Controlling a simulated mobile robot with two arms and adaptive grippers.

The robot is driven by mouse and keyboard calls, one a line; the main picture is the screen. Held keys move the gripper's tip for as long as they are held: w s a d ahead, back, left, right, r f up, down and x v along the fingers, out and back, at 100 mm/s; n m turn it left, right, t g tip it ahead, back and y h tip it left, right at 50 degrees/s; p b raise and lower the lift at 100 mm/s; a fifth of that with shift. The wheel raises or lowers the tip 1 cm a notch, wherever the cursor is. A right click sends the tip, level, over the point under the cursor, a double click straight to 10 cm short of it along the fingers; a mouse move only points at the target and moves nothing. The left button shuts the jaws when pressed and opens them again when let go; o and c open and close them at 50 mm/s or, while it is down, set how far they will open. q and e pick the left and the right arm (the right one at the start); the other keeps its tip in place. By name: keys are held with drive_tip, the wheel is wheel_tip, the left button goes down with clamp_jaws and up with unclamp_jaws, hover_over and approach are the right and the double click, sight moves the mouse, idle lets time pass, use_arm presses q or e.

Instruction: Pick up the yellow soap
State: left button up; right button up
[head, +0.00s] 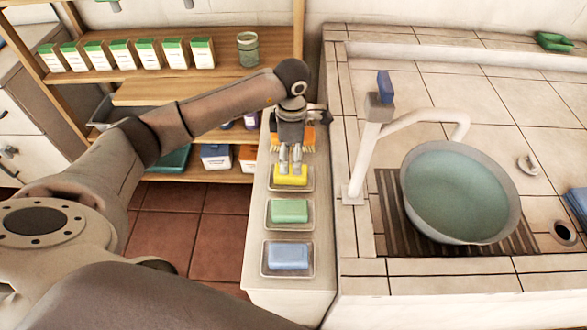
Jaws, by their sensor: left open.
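The yellow soap (291,180) lies in the farthest of three small soap dishes on a narrow pale counter (258,225). Its dish (306,188) shows around it. My left gripper (290,168) points down at the soap, with its two light fingertips over the soap's far part. The fingers are open. I cannot tell whether they touch the soap. The right gripper is not in view.
A green soap (290,211) and a blue soap (288,256) lie in nearer dishes. An orange brush (308,138) is just behind the gripper. A tiled basin with a faucet (366,150) and bowl (460,190) stands right; wooden shelves (225,88) stand left.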

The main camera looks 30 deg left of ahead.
sight(291, 170)
use_arm(q)
wheel_tip(291, 170, down, 2)
drive_tip(key=shift+f, duration=0.45)
drive_tip(key=f+p, duration=0.1)
drive_tip(key=f, duration=0.3)
drive_tip(key=shift+w+a+f+p, duration=0.1)
drive_tip(key=shift+a+f+p, duration=0.1)
drive_tip(key=shift+p, duration=0.2)
drive_tip(key=shift+f, duration=0.4)
drive_tip(key=shift+c, duration=1.2)
drive_tip(key=c, duration=1)
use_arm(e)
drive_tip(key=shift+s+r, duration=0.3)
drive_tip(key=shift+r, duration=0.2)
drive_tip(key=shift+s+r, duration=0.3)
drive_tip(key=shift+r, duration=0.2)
